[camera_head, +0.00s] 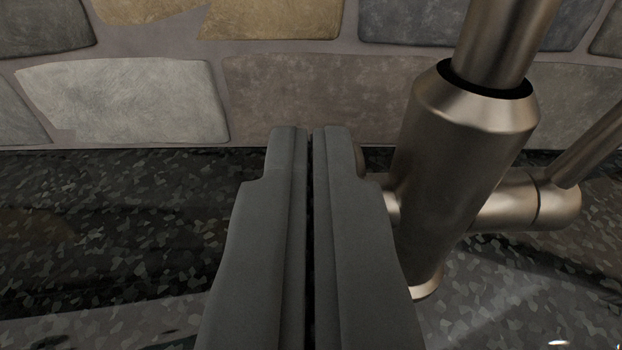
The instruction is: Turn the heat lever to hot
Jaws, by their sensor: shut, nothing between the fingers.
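A bronze metal faucet body (455,165) stands on the counter just right of my gripper, leaning slightly in the view. A horizontal cylinder (525,203) sticks out from its right side. A thin rod-like lever (597,143) rises from that cylinder toward the upper right and is cut off by the picture edge. My gripper (311,130) is shut and empty, pointing at the back wall. Its right finger overlaps the left edge of the faucet and partly hides a short metal stub (391,208) there. I cannot tell whether they touch. No hot or cold mark shows.
A stone-block wall (130,100) closes off the back. The dark speckled counter (110,225) is clear to the left of my gripper. The faucet's upper pipe (507,40) runs out of the top of the view.

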